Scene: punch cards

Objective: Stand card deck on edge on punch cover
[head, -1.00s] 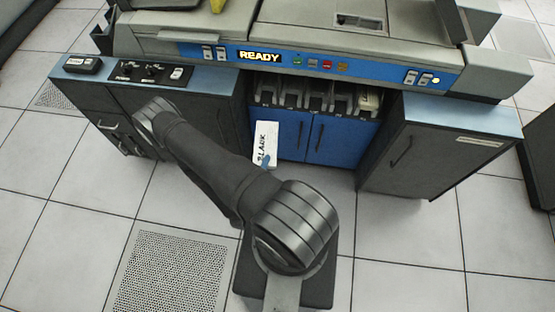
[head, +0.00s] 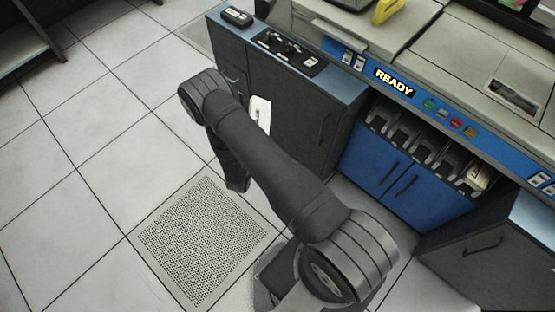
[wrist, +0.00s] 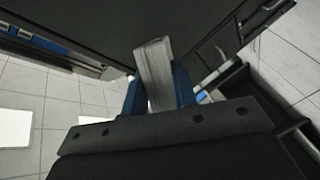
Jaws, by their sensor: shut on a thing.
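The card deck shows in the head view as a white slab (head: 260,114), partly hidden behind my arm, in front of the dark left cabinet. In the wrist view it is a pale grey block (wrist: 154,68) with fine lines along its side, standing between the blue fingers. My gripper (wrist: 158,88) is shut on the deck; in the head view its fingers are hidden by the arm. Grey covers (head: 452,48) lie on top of the machine at the upper right; I cannot tell which one is the punch cover. The deck is below and left of them.
A blue panel with a lit READY sign (head: 394,82) runs along the machine's front. Card bins (head: 410,140) sit above blue doors. A yellow object (head: 387,11) lies on the machine. A switch console (head: 290,52) tops the left cabinet.

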